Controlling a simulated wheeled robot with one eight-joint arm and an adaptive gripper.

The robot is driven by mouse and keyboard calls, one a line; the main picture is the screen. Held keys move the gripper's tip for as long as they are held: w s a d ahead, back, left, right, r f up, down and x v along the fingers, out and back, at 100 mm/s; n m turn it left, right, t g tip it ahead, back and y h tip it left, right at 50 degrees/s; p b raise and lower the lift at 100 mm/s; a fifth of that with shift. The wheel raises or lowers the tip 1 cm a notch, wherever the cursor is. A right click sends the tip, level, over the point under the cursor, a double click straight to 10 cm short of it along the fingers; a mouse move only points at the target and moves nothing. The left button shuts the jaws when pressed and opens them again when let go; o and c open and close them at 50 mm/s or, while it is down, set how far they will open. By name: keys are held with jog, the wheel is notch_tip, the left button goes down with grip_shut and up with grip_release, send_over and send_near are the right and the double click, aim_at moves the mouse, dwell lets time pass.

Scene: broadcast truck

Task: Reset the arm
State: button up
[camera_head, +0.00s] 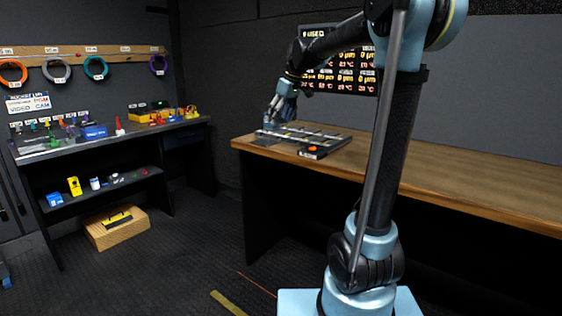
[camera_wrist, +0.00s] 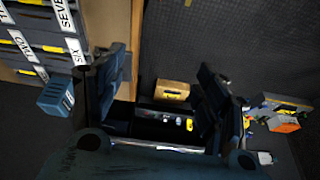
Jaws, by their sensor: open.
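My arm rises at the right of the head view and bends over to the left. Its end, my gripper (camera_head: 281,110), hangs above the far left end of the wooden table (camera_head: 450,187), over a flat dark rack (camera_head: 335,143). I cannot tell from the head view whether the gripper touches the rack. In the wrist view my gripper's two dark fingers (camera_wrist: 160,82) stand wide apart with nothing held between them. The view passes between them to the floor and a wooden box (camera_wrist: 172,90) beyond.
A dark workbench (camera_head: 180,128) with small coloured items stands at the left, under a board of hanging cable coils (camera_head: 95,67). A wooden box (camera_head: 116,226) is on the floor. Labelled drawers (camera_wrist: 28,32) and a blue box (camera_wrist: 56,96) show in the wrist view. The table's right part is clear.

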jog(key=s+d+f+m+h, duration=0.1)
jog(key=s+d+f+m, duration=0.2)
jog(key=s+d+f, duration=0.3)
jog(key=s+d+f+m+h, duration=0.1)
jog(key=s+d+f+m, duration=0.2)
jog(key=s+f, duration=0.9)
jog(key=s+d+f+m+h, duration=0.1)
jog(key=s+d+f+m, duration=0.2)
jog(key=s+d+f, duration=0.6)
jog(key=s+d, duration=0.1)
jog(key=s, duration=0.8)
jog(key=shift+s+m+g, duration=0.2)
jog(key=shift+m+g, duration=0.1)
jog(key=shift+d, duration=0.1)
jog(key=shift+w+f, duration=0.2)
jog(key=shift+w, duration=0.25)
